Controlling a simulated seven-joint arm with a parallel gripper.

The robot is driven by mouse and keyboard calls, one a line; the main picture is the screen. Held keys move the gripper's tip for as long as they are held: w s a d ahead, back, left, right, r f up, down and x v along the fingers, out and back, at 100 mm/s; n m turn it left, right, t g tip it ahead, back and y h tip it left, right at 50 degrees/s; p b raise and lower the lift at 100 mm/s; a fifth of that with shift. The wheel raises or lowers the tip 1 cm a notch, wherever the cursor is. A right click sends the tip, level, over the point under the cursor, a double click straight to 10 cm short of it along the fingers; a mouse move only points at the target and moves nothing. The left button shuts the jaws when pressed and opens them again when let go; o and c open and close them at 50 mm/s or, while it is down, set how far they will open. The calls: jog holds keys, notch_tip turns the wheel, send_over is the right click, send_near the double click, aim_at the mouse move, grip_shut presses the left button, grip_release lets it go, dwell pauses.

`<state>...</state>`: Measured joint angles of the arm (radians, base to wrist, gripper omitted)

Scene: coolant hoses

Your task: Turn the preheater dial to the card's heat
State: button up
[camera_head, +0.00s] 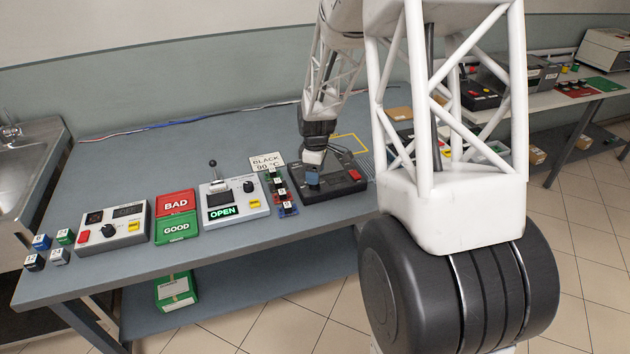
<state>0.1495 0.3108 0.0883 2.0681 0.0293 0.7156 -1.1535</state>
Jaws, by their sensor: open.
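The card (266,163) reads "BLACK 90 °C" and lies toward the back of the bench. My gripper (313,164) points down over a dark box (330,190) with a red button, to the right of the card. It is open; a small blue piece (312,179) shows just below its tips, and I cannot tell whether they touch. A grey unit (130,233) at the left has a black dial (108,230), two dark displays and red and yellow buttons. Another grey unit (222,193) has a lever, a small black knob (248,187) and an "OPEN" display. No label shows which is the preheater.
Red BAD (175,202) and green GOOD (176,228) pads lie between the grey units. Several numbered small blocks (60,256) stand at the front left corner. A row of small coloured parts (286,209) lies beside the dark box. My arm hides the bench's right side.

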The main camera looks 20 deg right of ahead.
jog(key=shift+f, duration=1.7)
jog(key=c, duration=0.9)
jog(key=shift+m, duration=0.4)
jog(key=m, duration=0.4)
jog(key=shift+s, duration=0.1)
jog(key=shift+a+m, duration=0.1)
jog(key=shift+m, duration=1.9)
